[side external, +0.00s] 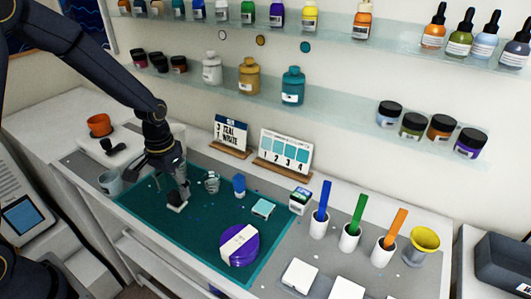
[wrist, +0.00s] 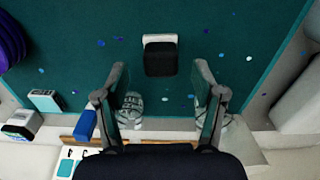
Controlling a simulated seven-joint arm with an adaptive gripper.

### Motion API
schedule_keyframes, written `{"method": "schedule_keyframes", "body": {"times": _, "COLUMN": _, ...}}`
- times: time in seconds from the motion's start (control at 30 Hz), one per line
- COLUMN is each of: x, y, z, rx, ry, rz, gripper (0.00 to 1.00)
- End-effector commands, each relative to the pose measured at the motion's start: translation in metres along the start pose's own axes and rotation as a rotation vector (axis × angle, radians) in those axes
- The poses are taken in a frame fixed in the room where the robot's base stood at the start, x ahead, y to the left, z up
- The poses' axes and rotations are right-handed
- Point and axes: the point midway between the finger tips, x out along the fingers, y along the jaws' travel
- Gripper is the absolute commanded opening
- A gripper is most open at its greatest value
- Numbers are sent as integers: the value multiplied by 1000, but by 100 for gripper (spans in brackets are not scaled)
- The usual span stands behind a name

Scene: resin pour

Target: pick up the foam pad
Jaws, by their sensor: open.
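A small block with a black top and a white edge, which looks like the foam pad (wrist: 161,58), lies on the teal mat in the wrist view. In the side view the pad (side external: 176,208) shows as a small pale and dark piece just under my gripper (side external: 178,193). My gripper also shows in the wrist view (wrist: 160,72), with its two fingers spread wide and nothing held. The pad lies near the line between the fingertips, with clear room on both sides. The side view does not show the height gap clearly.
Colored sticks in white cups stand right. A grey mug (side external: 111,182) stands left.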

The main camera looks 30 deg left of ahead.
Motion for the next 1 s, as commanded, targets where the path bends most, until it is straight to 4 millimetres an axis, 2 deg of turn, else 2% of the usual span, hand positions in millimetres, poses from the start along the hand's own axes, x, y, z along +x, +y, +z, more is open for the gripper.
{"method": "schedule_keyframes", "body": {"times": 0.1, "x": 19, "y": -1, "z": 2, "rx": 1, "ry": -4, "rz": 0, "gripper": 69}}
{"method": "schedule_keyframes", "body": {"times": 0.2, "x": 27, "y": -1, "z": 2, "rx": 1, "ry": -2, "rz": 0, "gripper": 69}}
{"method": "schedule_keyframes", "body": {"times": 0.43, "x": 28, "y": -1, "z": 1, "rx": 1, "ry": 1, "rz": 0, "gripper": 69}}
{"method": "schedule_keyframes", "body": {"times": 1.0, "x": 28, "y": -1, "z": 1, "rx": 1, "ry": 1, "rz": 0, "gripper": 10}}
